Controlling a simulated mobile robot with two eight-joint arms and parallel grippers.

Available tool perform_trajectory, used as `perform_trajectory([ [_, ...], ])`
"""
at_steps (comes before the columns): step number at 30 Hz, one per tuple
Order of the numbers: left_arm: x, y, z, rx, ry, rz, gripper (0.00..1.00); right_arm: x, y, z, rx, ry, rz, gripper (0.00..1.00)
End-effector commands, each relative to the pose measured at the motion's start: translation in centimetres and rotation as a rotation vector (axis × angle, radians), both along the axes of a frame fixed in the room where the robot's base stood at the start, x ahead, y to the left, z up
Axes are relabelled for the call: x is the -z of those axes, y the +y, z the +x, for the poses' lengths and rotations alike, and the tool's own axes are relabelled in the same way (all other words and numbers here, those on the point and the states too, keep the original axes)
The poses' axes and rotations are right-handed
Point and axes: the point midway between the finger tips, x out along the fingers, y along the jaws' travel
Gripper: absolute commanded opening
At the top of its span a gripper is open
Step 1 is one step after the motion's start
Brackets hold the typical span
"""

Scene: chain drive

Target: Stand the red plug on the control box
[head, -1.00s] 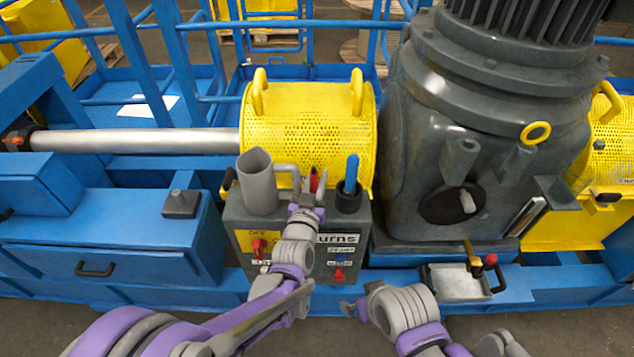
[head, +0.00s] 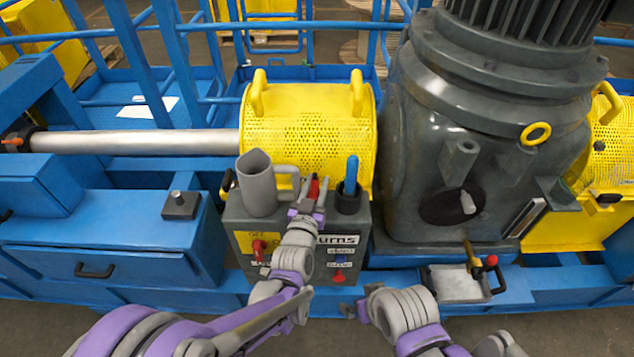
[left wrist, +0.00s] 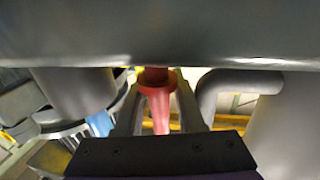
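The red plug (head: 314,188) is upright over the top of the grey control box (head: 233,222), between a grey mug and a dark cup. My left gripper (head: 308,206) is at the plug from the front. In the left wrist view the picture is upside down, and the plug (left wrist: 158,105) sits between the two fingers, which appear to touch its sides. Its wide end meets the edge of the box top (left wrist: 160,38) there; I cannot tell whether it touches. My right gripper (head: 361,311) is low in front of the box, and its fingers do not show clearly.
The grey mug (head: 257,185) stands left of the plug, its handle close to my left gripper. The dark cup (head: 347,203) with a blue-handled thing (head: 351,172) stands close on the right. A yellow perforated guard (head: 310,130) rises behind.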

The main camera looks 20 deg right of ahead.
Motion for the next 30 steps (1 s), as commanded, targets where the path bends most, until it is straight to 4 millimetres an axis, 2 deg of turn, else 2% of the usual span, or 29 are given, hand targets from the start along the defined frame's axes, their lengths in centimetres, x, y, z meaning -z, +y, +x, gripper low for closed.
perform_trajectory([
  [9, 0.1, 3.2, -6.1, 0.001, 0.001, 0.0, 0.38, 0.7, 0.0, -0.1, 0.0, 0.002, 0.0, 1.0],
  [15, 0.1, 4.7, -9.0, 0.001, 0.0, 0.001, 0.38, 0.9, 0.0, -0.1, 0.0, 0.003, 0.0, 1.0],
  [21, 0.1, 5.3, -10.2, 0.0, 0.0, 0.0, 0.38, 0.9, 0.0, -0.1, 0.0, 0.003, 0.0, 1.0],
  [30, 0.1, 5.9, -10.0, -0.004, 0.017, 0.01, 0.38, 0.9, 0.0, -0.1, 0.0, 0.003, 0.0, 1.0],
])
